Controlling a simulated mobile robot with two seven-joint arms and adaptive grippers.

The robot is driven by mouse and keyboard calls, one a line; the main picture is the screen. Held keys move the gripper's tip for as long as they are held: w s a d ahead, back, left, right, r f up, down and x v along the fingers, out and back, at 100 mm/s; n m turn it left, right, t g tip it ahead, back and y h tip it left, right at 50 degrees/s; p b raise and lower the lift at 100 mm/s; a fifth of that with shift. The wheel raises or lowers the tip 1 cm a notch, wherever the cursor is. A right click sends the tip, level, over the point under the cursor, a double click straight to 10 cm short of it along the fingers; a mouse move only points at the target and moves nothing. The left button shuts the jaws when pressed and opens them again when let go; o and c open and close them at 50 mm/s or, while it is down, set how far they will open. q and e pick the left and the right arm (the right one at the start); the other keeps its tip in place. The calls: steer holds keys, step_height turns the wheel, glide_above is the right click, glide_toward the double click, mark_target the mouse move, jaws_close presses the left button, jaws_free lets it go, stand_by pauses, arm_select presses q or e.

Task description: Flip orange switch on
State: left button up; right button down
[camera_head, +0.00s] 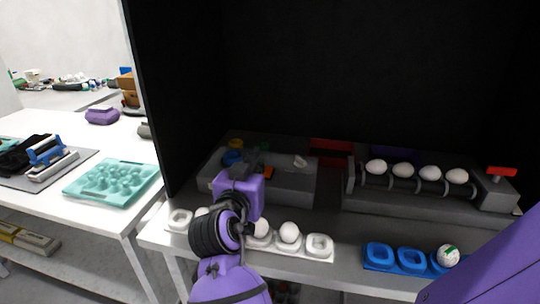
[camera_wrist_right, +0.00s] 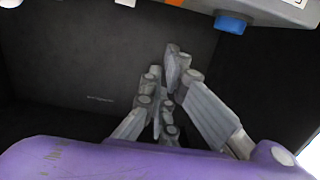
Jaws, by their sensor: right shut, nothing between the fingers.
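In the right wrist view the fingers (camera_wrist_right: 170,85) are closed together and empty, apart from the machine edge. My left gripper is not in view.
Several eggs lie on rollers (camera_head: 405,184) at right. A white egg tray (camera_head: 319,245) and a blue tray (camera_head: 411,261) stand along the front. Dark walls enclose the back and left.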

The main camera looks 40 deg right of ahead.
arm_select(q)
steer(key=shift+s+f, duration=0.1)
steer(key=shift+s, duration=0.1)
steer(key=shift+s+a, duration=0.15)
arm_select(e)
steer(key=shift+r, duration=0.1)
steer(key=p, duration=0.2)
glide_above(267, 174)
steer(key=shift+s+f, duration=0.2)
steer(key=shift+f, duration=0.25)
step_height(267, 174, down, 3)
steer(key=shift+w+r+b, duration=0.1)
steer(key=shift+w+b, duration=0.05)
steer(key=shift+b, duration=0.2)
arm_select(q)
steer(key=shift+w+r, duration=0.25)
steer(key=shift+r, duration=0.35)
arm_select(e)
steer(key=shift+d+f, duration=0.1)
steer(key=shift+f, duration=0.6)
